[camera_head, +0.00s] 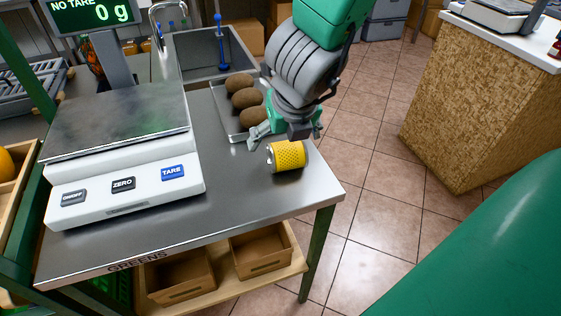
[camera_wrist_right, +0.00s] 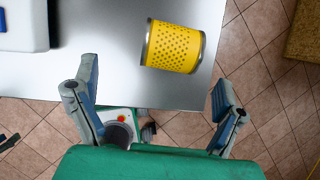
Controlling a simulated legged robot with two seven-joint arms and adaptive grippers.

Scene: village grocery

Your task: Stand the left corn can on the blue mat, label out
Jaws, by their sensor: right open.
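A single yellow can (camera_head: 287,156) with a dotted, corn-like pattern lies on its side near the right edge of the steel table (camera_head: 240,208). My right gripper (camera_head: 288,136) is open just behind and above the can in the head view. In the right wrist view the can (camera_wrist_right: 172,46) lies beyond the spread fingers of my right gripper (camera_wrist_right: 155,100), with nothing between them. I cannot see a blue mat in either view, nor a second can. My left gripper is not in view.
A white scale (camera_head: 125,180) reading 0 g fills the table's left part. A tray (camera_head: 222,108) with brown, potato-like items lies behind the can, and a sink (camera_head: 212,62) beyond. Cardboard boxes (camera_head: 262,252) sit on the lower shelf. The table's front right is bare.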

